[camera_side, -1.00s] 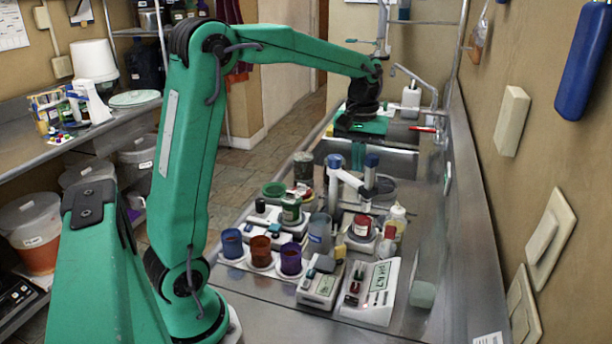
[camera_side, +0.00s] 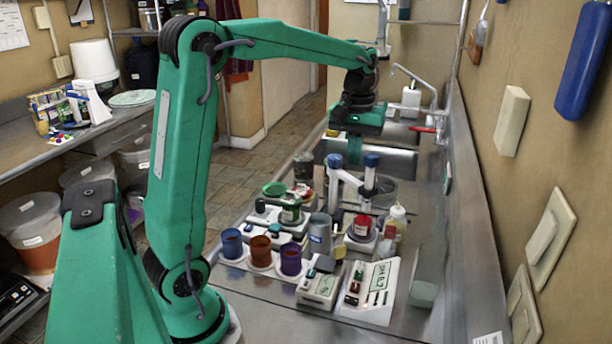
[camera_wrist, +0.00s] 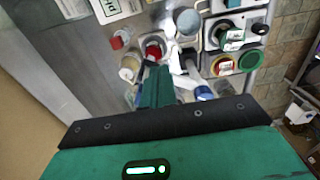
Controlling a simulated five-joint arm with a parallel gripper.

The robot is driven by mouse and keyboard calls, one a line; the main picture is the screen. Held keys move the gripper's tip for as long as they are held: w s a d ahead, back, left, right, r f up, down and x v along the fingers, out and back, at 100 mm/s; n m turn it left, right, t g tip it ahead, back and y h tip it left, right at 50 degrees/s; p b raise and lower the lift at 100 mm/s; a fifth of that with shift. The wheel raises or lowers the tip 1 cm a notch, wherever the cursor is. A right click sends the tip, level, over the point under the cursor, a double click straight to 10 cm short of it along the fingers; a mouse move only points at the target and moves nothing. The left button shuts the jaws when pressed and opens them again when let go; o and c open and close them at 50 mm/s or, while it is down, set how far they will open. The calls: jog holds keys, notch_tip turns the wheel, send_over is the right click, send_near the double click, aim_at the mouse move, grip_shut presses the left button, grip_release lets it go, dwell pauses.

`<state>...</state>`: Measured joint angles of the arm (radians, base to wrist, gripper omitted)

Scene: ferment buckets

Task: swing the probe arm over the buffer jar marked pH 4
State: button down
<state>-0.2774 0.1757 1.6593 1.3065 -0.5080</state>
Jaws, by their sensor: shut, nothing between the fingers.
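The probe arm (camera_side: 346,178) is a grey-white jointed arm with blue caps, standing behind the jars. It also shows in the wrist view (camera_wrist: 178,64). A red-labelled jar (camera_side: 362,227) stands at the front right of it, and shows in the wrist view (camera_wrist: 153,47). A dark green jar (camera_side: 291,210) stands to its left, on a white base. I cannot read which jar is marked pH 4. My gripper (camera_side: 355,160) is shut and empty, pointing down behind the probe arm in the side view. Its green fingers (camera_wrist: 157,86) hide part of the probe arm's surroundings in the wrist view.
A white meter (camera_side: 370,290) with a display and a smaller device (camera_side: 320,287) stand in front. Blue (camera_side: 232,243), brown (camera_side: 260,251) and purple (camera_side: 290,258) cups stand at the left. A squeeze bottle (camera_side: 397,218) stands right of the red jar.

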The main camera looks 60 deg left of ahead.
jog(key=shift+r, duration=2.05)
